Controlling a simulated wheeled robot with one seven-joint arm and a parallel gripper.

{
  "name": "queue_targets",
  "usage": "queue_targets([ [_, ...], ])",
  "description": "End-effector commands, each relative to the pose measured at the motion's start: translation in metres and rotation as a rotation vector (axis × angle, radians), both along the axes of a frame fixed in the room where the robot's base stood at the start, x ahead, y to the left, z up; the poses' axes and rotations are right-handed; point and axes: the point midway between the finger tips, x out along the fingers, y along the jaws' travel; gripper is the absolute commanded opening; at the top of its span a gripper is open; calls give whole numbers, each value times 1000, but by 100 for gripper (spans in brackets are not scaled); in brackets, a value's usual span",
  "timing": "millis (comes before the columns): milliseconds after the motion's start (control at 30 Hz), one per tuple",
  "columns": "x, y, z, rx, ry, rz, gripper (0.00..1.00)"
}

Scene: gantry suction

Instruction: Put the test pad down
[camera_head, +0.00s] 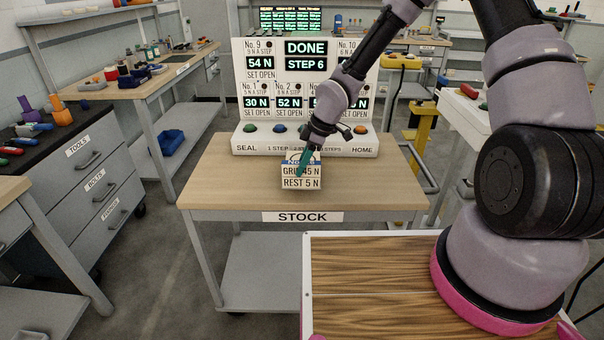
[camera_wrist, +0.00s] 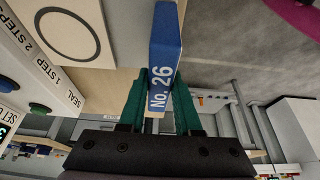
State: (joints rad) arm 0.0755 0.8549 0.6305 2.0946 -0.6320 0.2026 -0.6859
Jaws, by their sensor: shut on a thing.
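The test pad (camera_head: 300,184) is a pale block with a blue top band and lines reading "GRIP 45 N" and "REST 5 N". In the wrist view its blue top (camera_wrist: 164,50) reads "No. 26". My gripper (camera_head: 308,160) is shut on it, with a teal finger on each side in the wrist view (camera_wrist: 160,90). The pad is over the front part of the wooden table marked STOCK (camera_head: 225,180). I cannot tell whether its underside touches the table.
A white console (camera_head: 245,140) stands at the back of the table, with coloured buttons and displays reading "DONE" and "STEP 6". A pale plate with a dark ring (camera_wrist: 98,37) lies beside the pad in the wrist view. The tabletop is clear left and right.

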Motion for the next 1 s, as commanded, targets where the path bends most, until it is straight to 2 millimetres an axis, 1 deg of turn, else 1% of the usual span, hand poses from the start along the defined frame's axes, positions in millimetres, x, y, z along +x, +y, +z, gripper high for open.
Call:
queue_targets([
  [267,0,1,-34,0,1,0,0],
  [600,0,0,-38,1,-1,0,0],
  [633,0,0,-38,0,-1,-1,40],
  [700,0,0,-38,0,-1,-1,62],
  [1000,0,0,-37,0,-1,-1,62],
])
